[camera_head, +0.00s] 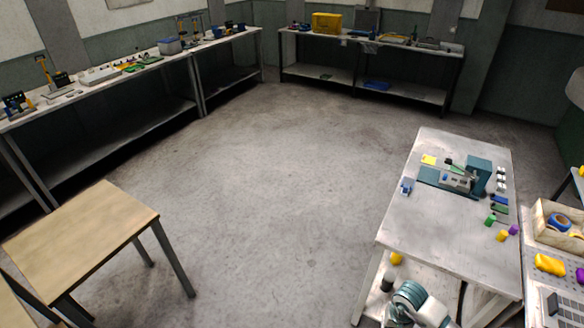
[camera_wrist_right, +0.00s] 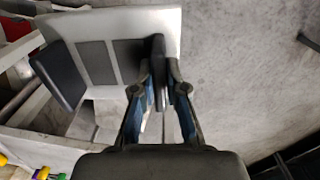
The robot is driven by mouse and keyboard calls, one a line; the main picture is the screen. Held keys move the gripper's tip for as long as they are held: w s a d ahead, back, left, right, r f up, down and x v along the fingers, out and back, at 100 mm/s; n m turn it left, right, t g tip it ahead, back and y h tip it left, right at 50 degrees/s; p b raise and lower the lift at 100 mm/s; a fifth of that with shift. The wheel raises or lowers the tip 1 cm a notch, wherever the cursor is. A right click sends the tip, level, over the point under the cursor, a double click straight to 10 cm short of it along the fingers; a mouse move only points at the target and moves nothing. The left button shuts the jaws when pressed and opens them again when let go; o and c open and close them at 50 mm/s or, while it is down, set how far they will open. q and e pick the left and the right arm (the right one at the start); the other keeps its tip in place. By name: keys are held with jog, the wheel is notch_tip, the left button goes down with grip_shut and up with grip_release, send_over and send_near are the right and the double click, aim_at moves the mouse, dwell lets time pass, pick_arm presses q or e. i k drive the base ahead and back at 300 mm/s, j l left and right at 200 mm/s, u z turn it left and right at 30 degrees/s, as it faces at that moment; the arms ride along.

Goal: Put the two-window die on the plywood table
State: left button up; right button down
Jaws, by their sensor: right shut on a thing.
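The two-window die (camera_wrist_right: 110,28) is a flat pale plate with two dark grey rectangular windows side by side and a black block at its left end in the right wrist view. My right gripper (camera_wrist_right: 160,78) is shut on a dark upright part at the plate's right side. The die does not show in the head view. The plywood table (camera_head: 82,228) stands at the lower left of the head view, with a bare light-brown top and dark legs. My left gripper is in neither view.
A grey metal table (camera_head: 410,225) at the right carries a teal press (camera_head: 478,175) and several small coloured pieces. A wooden box (camera_head: 550,238) stands beside it. Long cluttered benches line the left and back walls. The concrete floor (camera_head: 270,190) between the tables is clear.

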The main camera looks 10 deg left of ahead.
aim_at(83, 224)
jog(key=i+j+u, duration=0.1)
jog(key=i+u, duration=0.2)
jog(key=u, duration=0.2)
jog(key=i+u, duration=0.25)
jog(key=u, duration=0.25)
jog(key=i+l+u, duration=0.1)
jog(key=i+u, duration=0.2)
jog(key=u, duration=0.15)
jog(key=i+l+u, duration=0.2)
jog(key=u, duration=0.3)
jog(key=i+u, duration=0.3)
jog(key=u, duration=0.15)
jog(key=i+l+u, duration=0.25)
jog(key=u, duration=0.25)
jog(key=i+l+u, duration=0.3)
jog(key=u, duration=0.15)
jog(key=i+l+u, duration=0.2)
jog(key=l+u, duration=0.25)
jog(key=i+l+u, duration=0.25)
jog(key=l, duration=0.3)
